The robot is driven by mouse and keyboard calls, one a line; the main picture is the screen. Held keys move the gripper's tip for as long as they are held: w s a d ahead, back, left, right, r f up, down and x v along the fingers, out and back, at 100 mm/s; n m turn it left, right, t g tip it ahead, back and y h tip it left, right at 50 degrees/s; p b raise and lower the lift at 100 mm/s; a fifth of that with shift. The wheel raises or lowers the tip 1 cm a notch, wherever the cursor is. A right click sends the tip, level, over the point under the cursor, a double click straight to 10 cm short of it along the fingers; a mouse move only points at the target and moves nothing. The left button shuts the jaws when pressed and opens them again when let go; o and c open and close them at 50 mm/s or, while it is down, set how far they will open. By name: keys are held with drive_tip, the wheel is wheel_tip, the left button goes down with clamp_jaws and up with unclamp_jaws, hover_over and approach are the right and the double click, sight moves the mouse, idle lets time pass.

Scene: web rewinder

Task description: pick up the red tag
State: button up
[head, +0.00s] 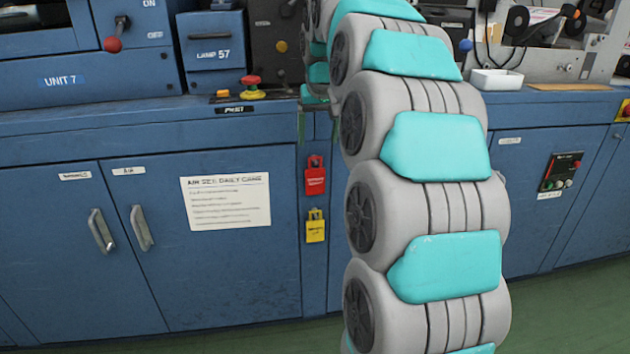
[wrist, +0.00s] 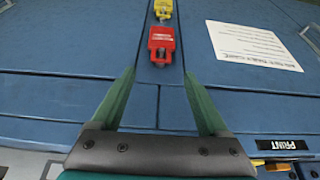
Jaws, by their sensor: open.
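The red tag (head: 315,176) is a padlock-shaped piece with a dark label, hanging on the blue cabinet front, on the narrow strip right of the doors. It also shows in the wrist view (wrist: 162,44), upside down, just beyond the fingertips and roughly in line with the gap between them. My gripper (head: 318,122) points down above the red tag in the head view, partly hidden by my arm. In the wrist view my gripper (wrist: 159,76) is open, with two green fingers apart and nothing between them.
A yellow tag (head: 315,226) hangs directly below the red one. A paper notice (head: 226,202) is on the door to the left, near two door handles. A red emergency button (head: 251,86) stands on the ledge above. My arm covers the cabinet to the right.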

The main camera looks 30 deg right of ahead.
sight(315, 160)
drive_tip(key=x, duration=0.7)
drive_tip(key=shift+f, duration=0.25)
drive_tip(key=shift+a, duration=0.1)
clamp_jaws()
idle(0.5)
